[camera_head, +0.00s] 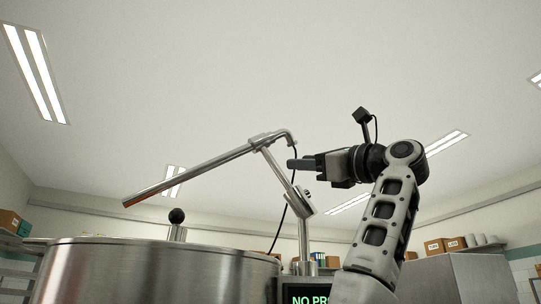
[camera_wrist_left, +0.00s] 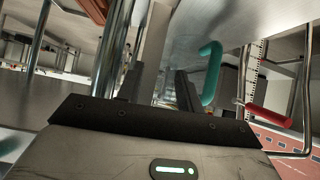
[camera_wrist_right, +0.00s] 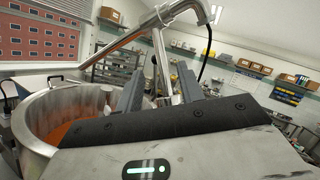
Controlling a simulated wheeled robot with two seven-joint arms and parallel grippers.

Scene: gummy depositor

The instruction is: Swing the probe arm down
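The probe arm (camera_head: 190,176) is a long steel tube with an orange-stained lower left end. It is raised and slanted above the steel kettle (camera_head: 150,275), on a jointed post (camera_head: 304,235). A black cable hangs from its upper bend. In the right wrist view the probe arm (camera_wrist_right: 125,41) crosses over the kettle's rim, and orange mass shows inside. My right gripper (camera_head: 298,163) is beside the upper support link, fingers pointing left; contact cannot be told. Its fingers (camera_wrist_right: 160,82) are apart, with the support beyond them. My left gripper (camera_wrist_left: 156,88) is open and outside the head view.
A black knob (camera_head: 177,215) stands above the kettle. A display (camera_head: 308,294) reading "NO PRO…" is low beside the post. The left wrist view shows a teal hooked handle (camera_wrist_left: 211,75) and a red handle (camera_wrist_left: 269,115) close to the left gripper. Shelves with boxes line the walls.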

